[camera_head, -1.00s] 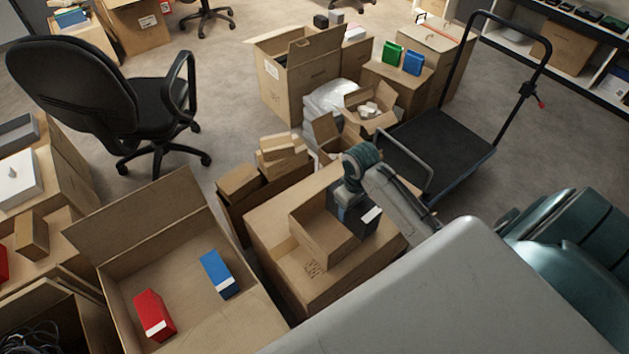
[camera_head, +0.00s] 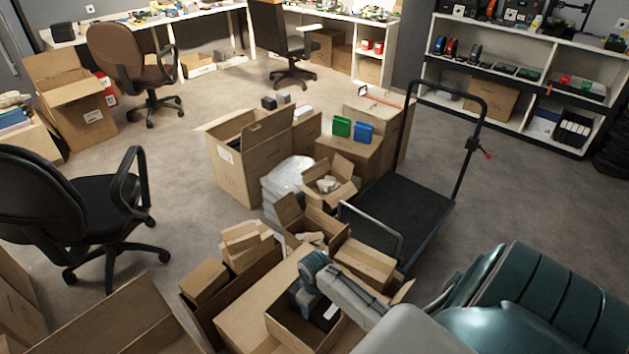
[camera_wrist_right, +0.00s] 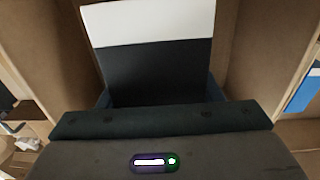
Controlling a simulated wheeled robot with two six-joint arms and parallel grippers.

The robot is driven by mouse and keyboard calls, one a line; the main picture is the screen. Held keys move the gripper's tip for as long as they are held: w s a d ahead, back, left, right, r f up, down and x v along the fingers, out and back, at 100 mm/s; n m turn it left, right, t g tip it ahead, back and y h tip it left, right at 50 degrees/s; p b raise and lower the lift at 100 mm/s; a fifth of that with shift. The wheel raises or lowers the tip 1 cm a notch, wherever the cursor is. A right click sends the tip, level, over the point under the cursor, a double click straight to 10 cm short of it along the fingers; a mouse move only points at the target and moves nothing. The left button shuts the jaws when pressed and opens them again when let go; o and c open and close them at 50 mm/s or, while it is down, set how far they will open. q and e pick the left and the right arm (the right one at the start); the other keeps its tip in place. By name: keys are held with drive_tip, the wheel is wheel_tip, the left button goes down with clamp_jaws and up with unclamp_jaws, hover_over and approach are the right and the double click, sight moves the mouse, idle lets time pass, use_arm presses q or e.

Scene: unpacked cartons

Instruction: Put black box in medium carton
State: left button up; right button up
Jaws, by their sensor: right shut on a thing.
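The black box (camera_head: 319,317), dark with a white band at one end, is inside an open brown carton (camera_head: 285,326) at the bottom centre of the head view. In the right wrist view the black box (camera_wrist_right: 158,72) stands out from my gripper, with brown carton walls (camera_wrist_right: 250,50) on both sides. My right gripper (camera_head: 306,296) is shut on the black box and reaches down into the carton. Whether the box touches the carton floor is hidden. My left gripper is not in view.
A closed box (camera_head: 366,263) stands just behind the carton, and smaller boxes (camera_head: 247,240) lie to its left. A black platform trolley (camera_head: 405,213) stands behind to the right. A large carton's flap (camera_head: 120,318) shows at the bottom left. Floor is free beyond the trolley.

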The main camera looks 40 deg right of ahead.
wheel_tip(320, 180, down, 4)
drive_tip(key=shift+r, duration=0.1)
drive_tip(key=shift+f, duration=0.3)
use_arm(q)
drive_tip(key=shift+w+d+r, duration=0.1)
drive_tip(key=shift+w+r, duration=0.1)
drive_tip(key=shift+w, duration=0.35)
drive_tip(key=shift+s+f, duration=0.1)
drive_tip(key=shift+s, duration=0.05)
use_arm(e)
drive_tip(key=shift+f, duration=0.1)
drive_tip(key=o, duration=1.3)
